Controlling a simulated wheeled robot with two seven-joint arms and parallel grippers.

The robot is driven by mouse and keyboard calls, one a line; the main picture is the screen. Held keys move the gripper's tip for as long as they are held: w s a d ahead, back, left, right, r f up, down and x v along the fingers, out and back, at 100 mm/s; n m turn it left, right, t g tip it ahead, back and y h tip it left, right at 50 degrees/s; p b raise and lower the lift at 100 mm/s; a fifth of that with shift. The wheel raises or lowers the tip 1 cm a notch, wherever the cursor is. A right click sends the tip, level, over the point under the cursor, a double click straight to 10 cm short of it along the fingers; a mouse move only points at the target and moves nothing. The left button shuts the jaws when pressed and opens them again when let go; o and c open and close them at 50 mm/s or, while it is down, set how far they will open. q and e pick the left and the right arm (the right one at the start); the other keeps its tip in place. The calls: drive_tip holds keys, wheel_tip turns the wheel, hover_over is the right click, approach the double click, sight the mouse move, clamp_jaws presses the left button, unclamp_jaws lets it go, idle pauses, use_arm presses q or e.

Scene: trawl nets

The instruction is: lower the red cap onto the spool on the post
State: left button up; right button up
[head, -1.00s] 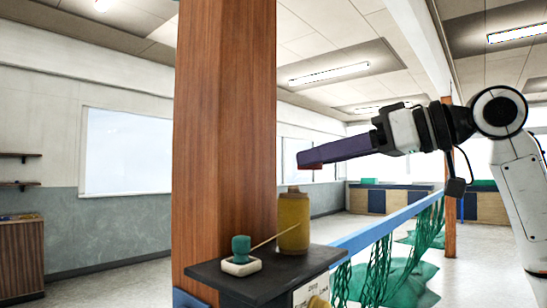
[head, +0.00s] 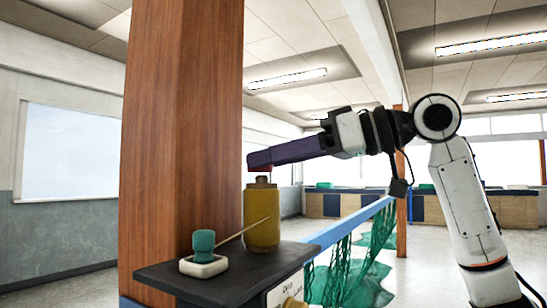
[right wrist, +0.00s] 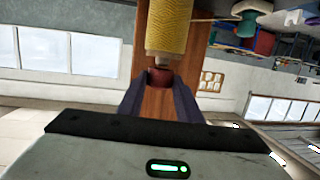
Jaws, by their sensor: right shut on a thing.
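The red cap (right wrist: 160,77) is between the fingertips of my right gripper (head: 254,160). In the head view only a sliver of the cap (head: 260,168) shows under the purple fingers. The yellow spool (head: 262,218) stands upright on the dark shelf (head: 205,283) by the wooden post (head: 180,120). Its narrow pale top end (head: 262,180) is just below the cap. In the right wrist view the spool (right wrist: 170,25) lines up with the cap, close to it; I cannot tell whether they touch. My left gripper is not in view.
A teal object (head: 203,243) sits in a white dish (head: 203,266) on the shelf, left of the spool. A thin stick (head: 240,231) slants up in front of the spool. A blue rail (head: 350,226) with green nets (head: 345,270) runs off behind to the right.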

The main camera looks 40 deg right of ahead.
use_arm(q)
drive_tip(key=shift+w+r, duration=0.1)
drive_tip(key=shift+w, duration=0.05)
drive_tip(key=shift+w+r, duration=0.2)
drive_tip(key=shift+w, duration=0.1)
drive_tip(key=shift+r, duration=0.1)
use_arm(e)
drive_tip(key=shift+s, duration=0.15)
use_arm(q)
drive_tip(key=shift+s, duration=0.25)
drive_tip(key=shift+p, duration=0.3)
use_arm(e)
drive_tip(key=shift+d, duration=0.1)
idle(0.5)
use_arm(q)
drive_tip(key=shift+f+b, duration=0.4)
drive_tip(key=shift+b, duration=0.05)
use_arm(e)
drive_tip(key=shift+f, duration=0.6)
